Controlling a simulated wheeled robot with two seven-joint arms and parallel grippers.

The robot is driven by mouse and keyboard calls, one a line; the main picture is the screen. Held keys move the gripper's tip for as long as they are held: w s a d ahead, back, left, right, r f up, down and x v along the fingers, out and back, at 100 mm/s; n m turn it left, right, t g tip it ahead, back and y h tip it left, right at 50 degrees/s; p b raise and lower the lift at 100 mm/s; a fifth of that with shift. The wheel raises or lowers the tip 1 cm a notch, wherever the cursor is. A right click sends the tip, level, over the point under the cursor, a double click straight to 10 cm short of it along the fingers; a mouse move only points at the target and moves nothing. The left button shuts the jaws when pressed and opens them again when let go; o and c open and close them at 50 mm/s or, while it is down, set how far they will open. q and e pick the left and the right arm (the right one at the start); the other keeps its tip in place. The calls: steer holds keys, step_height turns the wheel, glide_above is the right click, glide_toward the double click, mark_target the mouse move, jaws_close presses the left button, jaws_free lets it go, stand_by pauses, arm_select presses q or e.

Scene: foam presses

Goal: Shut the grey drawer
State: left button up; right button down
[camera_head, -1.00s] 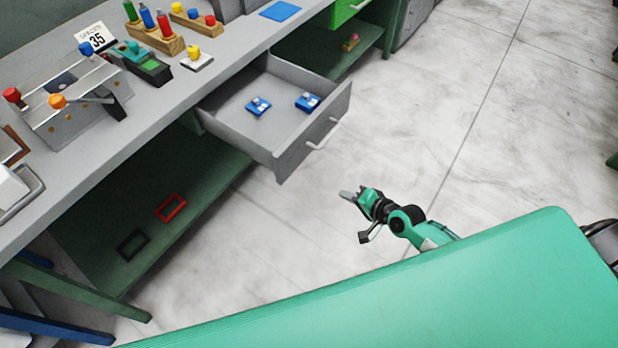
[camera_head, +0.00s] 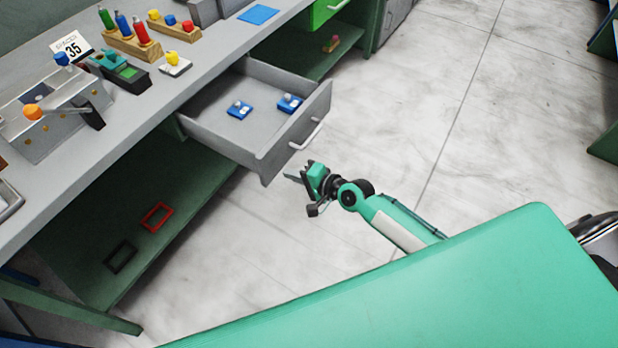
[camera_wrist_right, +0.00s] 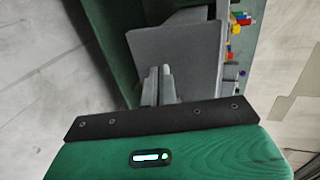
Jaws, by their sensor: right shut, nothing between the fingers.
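The grey drawer (camera_head: 240,137) is pulled out from under the grey-topped workbench in the head view. Its front panel (camera_head: 300,135) has a pale bar handle (camera_head: 306,134). Two blue pieces (camera_head: 239,109) with small grey tops lie inside. My right gripper (camera_head: 292,177) is shut and empty, just in front of the drawer's near front corner, and looks apart from it. In the right wrist view its closed fingers (camera_wrist_right: 158,86) point toward a flat grey panel (camera_wrist_right: 178,58), likely the drawer's. My left gripper is not in view.
The bench top (camera_head: 185,85) holds a metal fixture, bottles in wooden blocks and a 35 card. A green drawer (camera_head: 325,10) is further along. Red (camera_head: 157,216) and black (camera_head: 121,257) frames lie on the lower shelf. The floor (camera_head: 400,110) right of the drawer is clear.

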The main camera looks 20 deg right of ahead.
mark_target(273, 166)
steer(key=w+a, duration=0.2)
steer(key=shift+w+r, duration=0.1)
steer(key=shift+w, duration=0.2)
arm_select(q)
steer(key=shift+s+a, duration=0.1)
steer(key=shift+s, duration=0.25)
arm_select(e)
steer(key=shift+w+a, duration=0.1)
